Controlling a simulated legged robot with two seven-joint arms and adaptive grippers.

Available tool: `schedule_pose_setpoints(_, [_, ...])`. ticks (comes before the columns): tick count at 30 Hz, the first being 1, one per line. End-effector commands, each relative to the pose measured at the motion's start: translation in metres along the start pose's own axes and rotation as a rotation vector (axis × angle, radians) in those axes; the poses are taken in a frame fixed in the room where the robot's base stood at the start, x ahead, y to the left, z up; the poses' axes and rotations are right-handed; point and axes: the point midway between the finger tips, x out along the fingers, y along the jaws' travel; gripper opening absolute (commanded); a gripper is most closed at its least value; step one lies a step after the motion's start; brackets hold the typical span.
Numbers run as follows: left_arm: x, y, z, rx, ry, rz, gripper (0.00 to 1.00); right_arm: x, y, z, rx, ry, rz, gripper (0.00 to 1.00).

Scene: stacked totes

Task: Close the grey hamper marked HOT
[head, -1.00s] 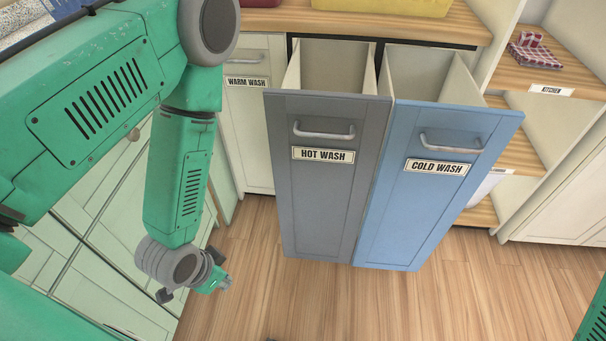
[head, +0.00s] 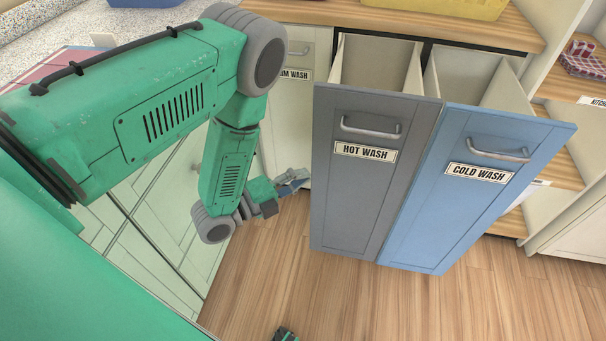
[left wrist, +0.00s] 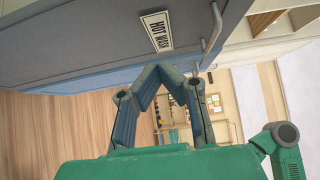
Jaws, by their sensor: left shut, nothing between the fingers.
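The grey hamper (head: 362,205), labelled HOT WASH, is pulled out, with its open bin showing behind the front panel. Its metal bar handle (head: 370,127) is near the top of the front. The grey front, label and handle also show in the left wrist view (left wrist: 100,40). My left gripper (head: 296,180) is shut and empty, just left of the grey front and below handle height. In the left wrist view its fingertips (left wrist: 160,72) meet, with the handle (left wrist: 213,28) beyond them. A small dark green tip at the head view's bottom edge may be my right gripper (head: 285,334).
The blue COLD WASH hamper (head: 475,195) is also pulled out, directly right of the grey one. The WARM WASH front (head: 291,110) stands farther back on the left. A wooden counter (head: 385,22) runs above. The wood floor (head: 330,295) in front looks clear.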

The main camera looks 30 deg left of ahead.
Motion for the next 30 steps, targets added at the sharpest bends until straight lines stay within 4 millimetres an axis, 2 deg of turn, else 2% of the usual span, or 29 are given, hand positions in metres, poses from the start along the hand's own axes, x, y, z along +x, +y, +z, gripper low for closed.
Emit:
schedule_pose_setpoints(12, [0.081, 0.0, 0.0, -0.001, 0.0, -0.004, 0.0, 0.017, -0.001, 0.001, -0.001, 0.0, 0.0, 0.4])
schedule_pose_setpoints(19, [0.101, 0.001, 0.023, -0.002, -0.002, -0.001, 0.0, 0.023, 0.0, 0.001, -0.001, 0.0, 0.0, 0.4])
schedule_pose_setpoints(30, [0.106, 0.0, 0.028, -0.001, -0.001, 0.0, 0.0, 0.024, -0.001, 0.001, -0.001, 0.0, 0.0, 0.4])
